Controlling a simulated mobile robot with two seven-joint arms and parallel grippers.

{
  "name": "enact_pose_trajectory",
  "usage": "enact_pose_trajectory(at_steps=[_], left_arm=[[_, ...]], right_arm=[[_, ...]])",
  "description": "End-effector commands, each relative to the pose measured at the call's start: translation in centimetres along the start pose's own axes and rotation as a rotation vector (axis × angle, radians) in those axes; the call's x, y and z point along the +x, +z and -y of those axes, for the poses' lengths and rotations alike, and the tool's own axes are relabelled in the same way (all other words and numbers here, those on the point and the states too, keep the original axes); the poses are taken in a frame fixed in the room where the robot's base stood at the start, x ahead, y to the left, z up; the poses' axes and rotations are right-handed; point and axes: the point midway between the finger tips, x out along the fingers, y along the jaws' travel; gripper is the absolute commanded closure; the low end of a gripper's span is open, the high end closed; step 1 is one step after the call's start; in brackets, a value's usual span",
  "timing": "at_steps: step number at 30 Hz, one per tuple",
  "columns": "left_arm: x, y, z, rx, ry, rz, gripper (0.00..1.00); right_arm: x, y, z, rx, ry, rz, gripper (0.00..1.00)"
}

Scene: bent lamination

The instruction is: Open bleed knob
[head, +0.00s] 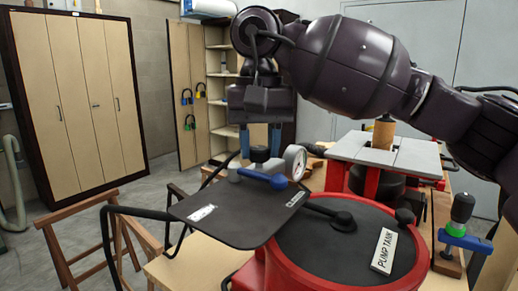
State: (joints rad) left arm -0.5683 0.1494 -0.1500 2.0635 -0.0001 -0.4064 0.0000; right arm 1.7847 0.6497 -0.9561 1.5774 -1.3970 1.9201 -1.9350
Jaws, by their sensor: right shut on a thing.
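My right gripper (260,143) hangs down from the upper right, its two blue-tipped fingers on either side of a small dark round knob (260,155), which I take to be the bleed knob. It is shut on this knob, though the fingertips partly merge with it. The knob is among fittings behind a dark flat plate (238,217), close to a blue lever (262,178) and a round pressure gauge (295,161). How far the knob is turned cannot be told. My left gripper is not in view.
A red pump tank (308,266) with a dark lid and a "PUMP TANK" label stands at front right. Behind it is a grey-topped press (385,150) with a wooden cylinder. A blue-handled valve (466,240) is at far right. Wooden trestles and cabinets stand left.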

Motion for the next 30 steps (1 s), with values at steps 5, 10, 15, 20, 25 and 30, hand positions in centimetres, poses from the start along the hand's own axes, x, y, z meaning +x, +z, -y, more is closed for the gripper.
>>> enact_pose_trajectory(at_steps=[5, 10, 15, 20, 25, 30], left_arm=[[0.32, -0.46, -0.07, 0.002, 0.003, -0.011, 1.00], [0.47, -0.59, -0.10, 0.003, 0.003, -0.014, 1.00], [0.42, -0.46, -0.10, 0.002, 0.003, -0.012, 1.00], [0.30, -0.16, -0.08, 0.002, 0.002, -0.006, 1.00], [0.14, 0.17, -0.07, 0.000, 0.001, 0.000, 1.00], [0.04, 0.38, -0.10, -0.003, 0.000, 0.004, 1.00]], right_arm=[[-0.12, -0.03, -0.02, -0.041, -0.001, -0.003, 0.88], [-0.21, 0.00, -0.02, -0.056, -0.001, -0.004, 0.88], [-0.25, 0.01, -0.01, -0.057, -0.001, -0.005, 0.88], [-0.26, 0.01, -0.01, -0.057, -0.001, -0.005, 0.88], [-0.19, 0.01, -0.01, -0.056, 0.000, -0.004, 0.39], [-0.10, 0.01, 0.00, -0.056, 0.000, -0.002, 0.39]])
